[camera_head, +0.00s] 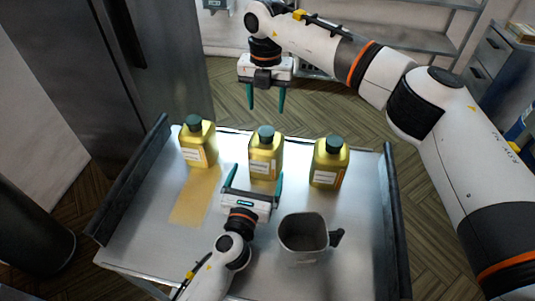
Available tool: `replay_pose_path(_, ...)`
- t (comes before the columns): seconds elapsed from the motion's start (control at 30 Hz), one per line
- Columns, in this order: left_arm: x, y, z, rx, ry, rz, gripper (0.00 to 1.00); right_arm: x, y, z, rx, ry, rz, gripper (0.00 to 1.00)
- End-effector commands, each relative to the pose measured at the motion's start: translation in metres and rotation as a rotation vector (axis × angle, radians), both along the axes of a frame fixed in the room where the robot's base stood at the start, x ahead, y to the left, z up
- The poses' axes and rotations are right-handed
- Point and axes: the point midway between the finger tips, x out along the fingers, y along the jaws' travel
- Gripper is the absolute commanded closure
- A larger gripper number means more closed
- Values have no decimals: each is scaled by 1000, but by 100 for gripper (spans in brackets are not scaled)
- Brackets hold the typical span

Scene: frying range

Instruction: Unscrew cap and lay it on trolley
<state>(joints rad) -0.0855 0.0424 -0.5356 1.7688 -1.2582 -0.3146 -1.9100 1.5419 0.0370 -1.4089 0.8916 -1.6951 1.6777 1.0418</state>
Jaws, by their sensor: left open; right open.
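Three yellow bottles with dark green caps stand upright in a row on the metal trolley (130,240): the left bottle (198,150), the middle bottle (264,160) and the right bottle (327,168). Their caps are the left cap (194,121), the middle cap (266,132) and the right cap (334,144), each on its bottle. My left gripper (252,178) is open, its fingers at either side of the middle bottle's lower part in this view; I cannot tell whether it touches. My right gripper (266,103) is open and empty, above and behind the middle cap.
A grey jug (303,238) with a dark handle stands at the trolley's front right. A yellowish patch (194,200) lies in front of the left bottle. Dark raised rails (397,215) edge the trolley's sides. A metal shelf (420,38) stands behind.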

Motion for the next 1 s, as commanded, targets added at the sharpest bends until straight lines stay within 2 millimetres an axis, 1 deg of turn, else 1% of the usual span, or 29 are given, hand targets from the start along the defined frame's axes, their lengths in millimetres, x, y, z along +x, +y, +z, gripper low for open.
replay_pose_path(0.3, 58, -13, 1, 1, -1, 2, 0, 0, 0, 0, 0, 0, 0, 43)
replay_pose_path(0.5, 89, -21, 1, 0, -1, 1, 0, 0, 0, 0, 0, 0, 0, 43)
replay_pose_path(0.6, 99, -23, 1, 1, -1, 3, 0, 0, 0, 0, 0, 0, 0, 43)
replay_pose_path(0.7, 105, -24, 0, 0, 1, 1, 0, 0, 0, 0, 0, 0, 0, 43)
replay_pose_path(1.0, 107, -25, 0, 1, 1, 1, 0, 0, 0, 0, 0, 0, 0, 43)
